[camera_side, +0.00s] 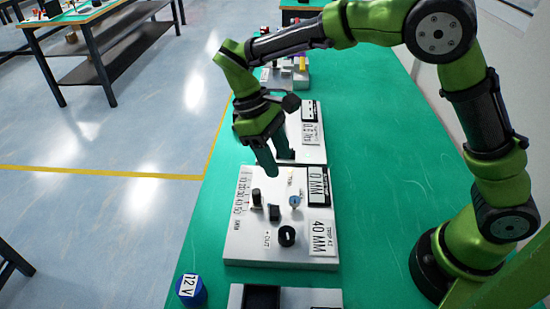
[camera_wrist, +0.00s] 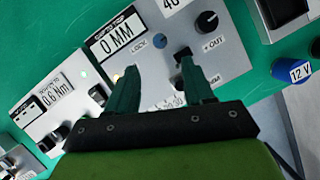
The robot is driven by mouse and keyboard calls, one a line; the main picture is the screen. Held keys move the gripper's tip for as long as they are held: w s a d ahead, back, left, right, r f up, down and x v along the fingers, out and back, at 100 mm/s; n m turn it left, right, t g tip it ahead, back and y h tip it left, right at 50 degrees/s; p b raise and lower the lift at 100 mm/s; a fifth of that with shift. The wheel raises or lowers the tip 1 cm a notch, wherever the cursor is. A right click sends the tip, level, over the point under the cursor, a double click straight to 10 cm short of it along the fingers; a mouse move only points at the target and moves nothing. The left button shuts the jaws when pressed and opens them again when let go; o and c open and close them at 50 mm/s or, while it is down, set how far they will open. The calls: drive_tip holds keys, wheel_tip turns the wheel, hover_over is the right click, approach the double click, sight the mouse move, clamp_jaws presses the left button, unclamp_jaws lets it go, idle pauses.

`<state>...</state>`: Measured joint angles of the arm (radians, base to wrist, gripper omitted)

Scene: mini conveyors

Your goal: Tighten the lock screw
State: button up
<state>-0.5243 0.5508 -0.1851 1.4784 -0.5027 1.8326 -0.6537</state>
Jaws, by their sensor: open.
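The lock screw is a small blue round head (camera_side: 295,201) on the white panel (camera_side: 245,248) that reads "0 MM" and "TRIP AT 40 MM". In the wrist view the blue screw (camera_wrist: 160,41) sits beside the word "LOCK", just beyond the fingertips. My gripper (camera_side: 280,166) has its two dark green fingers apart and empty. It hangs above the panel's far edge, short of the screw in the side view. In the wrist view the gripper (camera_wrist: 157,62) frames part of the panel, and its fingers hide some of the panel's parts.
A black round knob (camera_side: 286,236) and a black post (camera_side: 257,197) by a numbered scale stand near the screw. A second white panel (camera_side: 312,152) lies behind. A blue "12 V" cylinder (camera_side: 191,291) stands at the front left. The green table (camera_side: 375,150) is clear to the right.

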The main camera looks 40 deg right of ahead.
sight(294, 200)
drive_tip(key=x, duration=1)
drive_tip(key=shift+f, duration=0.35)
clamp_jaws()
